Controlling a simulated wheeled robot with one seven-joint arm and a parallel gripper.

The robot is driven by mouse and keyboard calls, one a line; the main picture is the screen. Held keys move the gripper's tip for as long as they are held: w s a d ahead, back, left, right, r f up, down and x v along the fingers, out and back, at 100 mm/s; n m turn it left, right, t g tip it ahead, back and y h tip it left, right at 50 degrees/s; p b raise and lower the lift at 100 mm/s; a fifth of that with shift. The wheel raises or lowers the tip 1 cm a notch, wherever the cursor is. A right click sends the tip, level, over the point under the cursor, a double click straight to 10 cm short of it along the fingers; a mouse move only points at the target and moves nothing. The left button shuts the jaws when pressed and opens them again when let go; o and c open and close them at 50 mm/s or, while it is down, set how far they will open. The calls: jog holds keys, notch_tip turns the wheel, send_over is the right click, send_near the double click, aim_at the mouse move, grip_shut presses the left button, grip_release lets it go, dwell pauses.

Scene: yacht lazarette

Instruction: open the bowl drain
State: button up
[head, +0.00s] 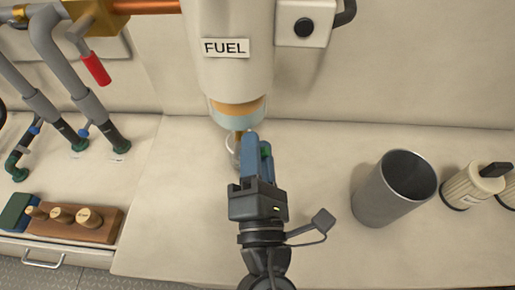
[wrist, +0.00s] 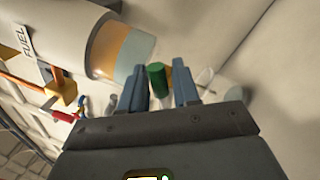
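The fuel filter (head: 235,75), labelled FUEL, hangs over the bench, with its amber and pale-blue bowl (head: 238,110) at the bottom. The bowl also shows in the wrist view (wrist: 132,60). My gripper (head: 257,150) is just below and to the right of the bowl, with its blue fingers apart. A green knob (wrist: 157,80) shows between the fingertips in the wrist view, with no clear grip on it. It looks like the drain knob; how it joins the bowl is hidden. A clear cup (head: 232,150) stands under the bowl, partly hidden by my gripper.
A grey metal canister (head: 392,190) stands on the bench to the right, beside a cream cylinder with a black top (head: 474,185). Pipes with a red-handled valve (head: 96,68) are at the left. A wooden block with plugs (head: 75,220) lies at the front left.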

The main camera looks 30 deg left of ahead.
jog(key=shift+o, duration=0.5)
jog(key=shift+s, duration=0.1)
jog(key=b+v, duration=0.3)
jog(key=v, duration=0.4)
jog(key=shift+s+d, duration=0.25)
jog(key=shift+d, duration=0.05)
jog(key=shift+o, duration=0.3)
jog(key=shift+f, duration=0.1)
